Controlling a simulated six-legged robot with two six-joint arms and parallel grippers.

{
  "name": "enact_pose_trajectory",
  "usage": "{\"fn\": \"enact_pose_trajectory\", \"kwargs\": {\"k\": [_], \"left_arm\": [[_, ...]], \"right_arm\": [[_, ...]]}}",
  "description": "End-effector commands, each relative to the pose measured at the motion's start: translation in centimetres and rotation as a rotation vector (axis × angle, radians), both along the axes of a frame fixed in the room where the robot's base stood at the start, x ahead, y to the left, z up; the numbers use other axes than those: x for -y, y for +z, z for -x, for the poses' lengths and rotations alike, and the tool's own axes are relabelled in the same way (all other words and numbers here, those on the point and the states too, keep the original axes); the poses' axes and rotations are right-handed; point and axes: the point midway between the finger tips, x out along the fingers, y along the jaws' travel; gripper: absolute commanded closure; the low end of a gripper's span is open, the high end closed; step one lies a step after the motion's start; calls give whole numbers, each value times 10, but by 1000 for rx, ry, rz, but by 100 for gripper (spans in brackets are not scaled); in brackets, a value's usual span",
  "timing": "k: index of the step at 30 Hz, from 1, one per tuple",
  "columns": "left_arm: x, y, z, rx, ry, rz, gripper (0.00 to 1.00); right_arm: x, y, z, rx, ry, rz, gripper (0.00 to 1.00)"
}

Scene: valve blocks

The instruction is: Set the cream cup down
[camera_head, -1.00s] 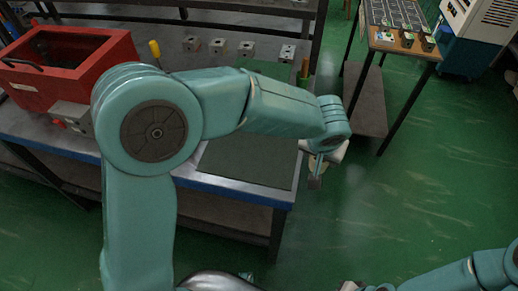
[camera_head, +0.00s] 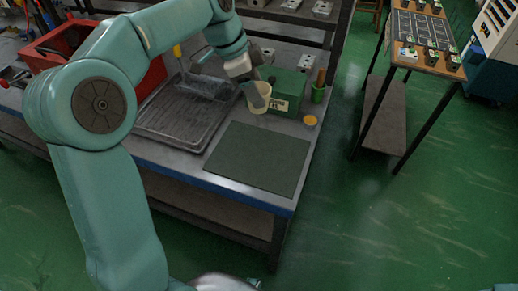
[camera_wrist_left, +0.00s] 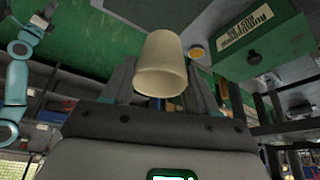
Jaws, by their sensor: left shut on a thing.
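The cream cup (camera_head: 262,110) is in my left gripper (camera_head: 257,90), over the back part of the workbench, in front of the green box (camera_head: 287,90). In the left wrist view the cup (camera_wrist_left: 161,66) sits between the fingers (camera_wrist_left: 160,88), its rim toward the camera. The left gripper is shut on it. I cannot tell whether the cup's base touches the bench. A dark green mat (camera_head: 258,160) lies bare on the bench nearer to me. My right gripper is out of view.
A black ribbed tray (camera_head: 182,122) lies left of the mat, with a clear plastic thing (camera_head: 207,87) behind it. A green pot (camera_head: 318,94) and an orange disc (camera_head: 310,120) stand near the bench's right edge. A red toolbox (camera_head: 60,42) is at the left.

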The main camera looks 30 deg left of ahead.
Motion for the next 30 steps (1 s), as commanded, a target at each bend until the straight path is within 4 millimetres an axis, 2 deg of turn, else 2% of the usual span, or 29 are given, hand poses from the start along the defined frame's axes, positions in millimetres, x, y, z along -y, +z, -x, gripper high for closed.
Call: {"fn": "enact_pose_trajectory", "kwargs": {"k": [1,3,9,12,15,20,25,30], "left_arm": [[0,-18,1,-9,0,1,77],[1,-39,1,-8,-1,1,77],[3,-97,0,-9,0,0,77],[3,-120,-1,-6,1,0,77],[4,-135,-1,-5,1,0,77],[3,-150,-1,-5,1,0,77],[3,-178,-1,-4,0,-2,77],[3,-186,-2,-1,1,-3,77]], "right_arm": [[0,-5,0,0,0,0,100],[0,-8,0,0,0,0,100],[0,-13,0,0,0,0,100],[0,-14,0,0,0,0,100],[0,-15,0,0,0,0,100],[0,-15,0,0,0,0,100],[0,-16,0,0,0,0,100],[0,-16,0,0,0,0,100]]}}
